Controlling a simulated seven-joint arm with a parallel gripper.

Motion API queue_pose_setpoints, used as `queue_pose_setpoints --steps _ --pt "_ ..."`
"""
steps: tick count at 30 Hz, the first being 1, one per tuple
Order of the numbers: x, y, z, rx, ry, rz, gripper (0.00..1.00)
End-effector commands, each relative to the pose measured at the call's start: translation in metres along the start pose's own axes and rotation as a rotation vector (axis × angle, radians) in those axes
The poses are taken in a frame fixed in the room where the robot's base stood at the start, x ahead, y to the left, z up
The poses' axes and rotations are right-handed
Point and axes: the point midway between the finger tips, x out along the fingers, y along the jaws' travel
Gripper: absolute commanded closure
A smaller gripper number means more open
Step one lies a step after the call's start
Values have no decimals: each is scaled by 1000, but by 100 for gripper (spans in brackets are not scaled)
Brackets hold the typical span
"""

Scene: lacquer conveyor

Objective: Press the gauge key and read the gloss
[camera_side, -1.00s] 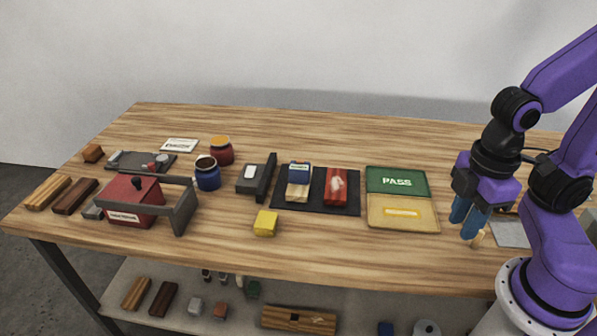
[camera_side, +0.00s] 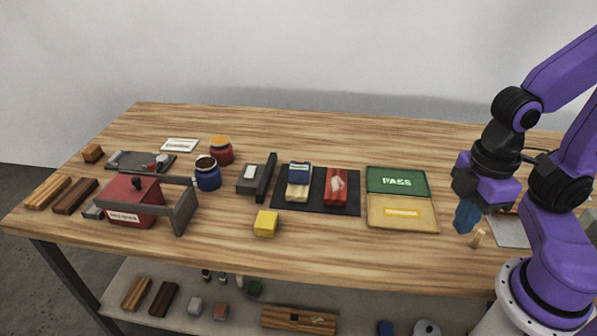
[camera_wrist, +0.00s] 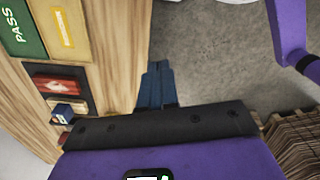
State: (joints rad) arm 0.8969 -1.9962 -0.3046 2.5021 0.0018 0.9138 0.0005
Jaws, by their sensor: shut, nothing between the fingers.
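A small blue-topped block with a pale display, seemingly the gauge (camera_side: 298,173), sits on the dark mat (camera_side: 318,205) beside a red lacquered block (camera_side: 336,184) with a pale patch. It also shows in the wrist view (camera_wrist: 64,111), partly cut off by my wrist. I cannot make out its key or any reading. My gripper (camera_side: 463,230) is shut and empty, pointing down at the table's right side, well to the right of the mat. Its blue fingers (camera_wrist: 158,66) lie together in the wrist view.
The green PASS tray (camera_side: 396,180) and yellow tray (camera_side: 402,212) lie between mat and gripper. A small wooden peg (camera_side: 478,239) stands close beside the fingers. A yellow cube (camera_side: 265,223) sits in front of the mat. Jars and a red boxy tool (camera_side: 133,201) stand left.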

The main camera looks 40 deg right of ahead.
Motion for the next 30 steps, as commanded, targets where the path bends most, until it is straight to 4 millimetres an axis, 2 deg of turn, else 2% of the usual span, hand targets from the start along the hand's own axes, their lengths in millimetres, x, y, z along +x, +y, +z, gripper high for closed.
queue_pose_setpoints --steps 23,26,30 --pt "0 0 0 2 1 -1 100" --pt "0 1 -6 17 9 -11 100" --pt "0 4 -25 69 41 -45 100"
